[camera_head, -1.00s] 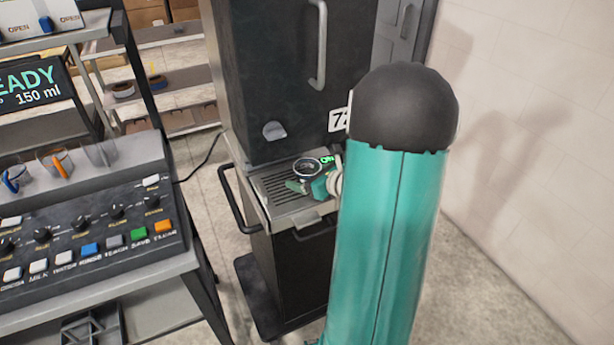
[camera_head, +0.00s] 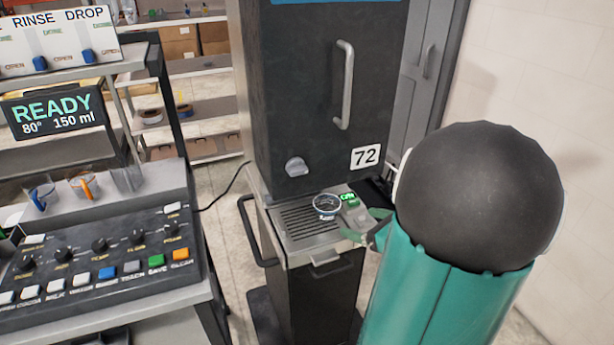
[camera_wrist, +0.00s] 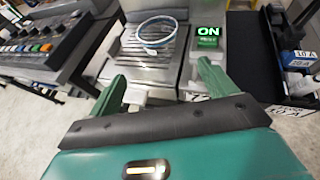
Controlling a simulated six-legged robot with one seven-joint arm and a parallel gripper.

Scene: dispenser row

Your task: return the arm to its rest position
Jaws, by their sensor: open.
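My arm, teal with a black rounded joint (camera_head: 478,195), fills the lower right of the head view. My gripper (camera_wrist: 160,82) is open and empty in the wrist view, its two green fingers wide apart above the front of the drip tray. In the head view it shows partly as green fingers (camera_head: 368,234) beside the tray's right edge, the rest hidden by my arm. A round cup (camera_head: 326,206) with a blue-white rim stands on the slotted tray (camera_head: 293,236); in the wrist view its rim (camera_wrist: 156,30) lies beyond the fingers, apart from them.
The tall dark dispenser (camera_head: 318,95) marked 72 stands behind the tray, with a lit green ON button (camera_head: 348,198). A control panel (camera_head: 105,245) with knobs and coloured buttons is at left, under a READY display (camera_head: 57,112). A pale wall (camera_head: 545,90) is at right.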

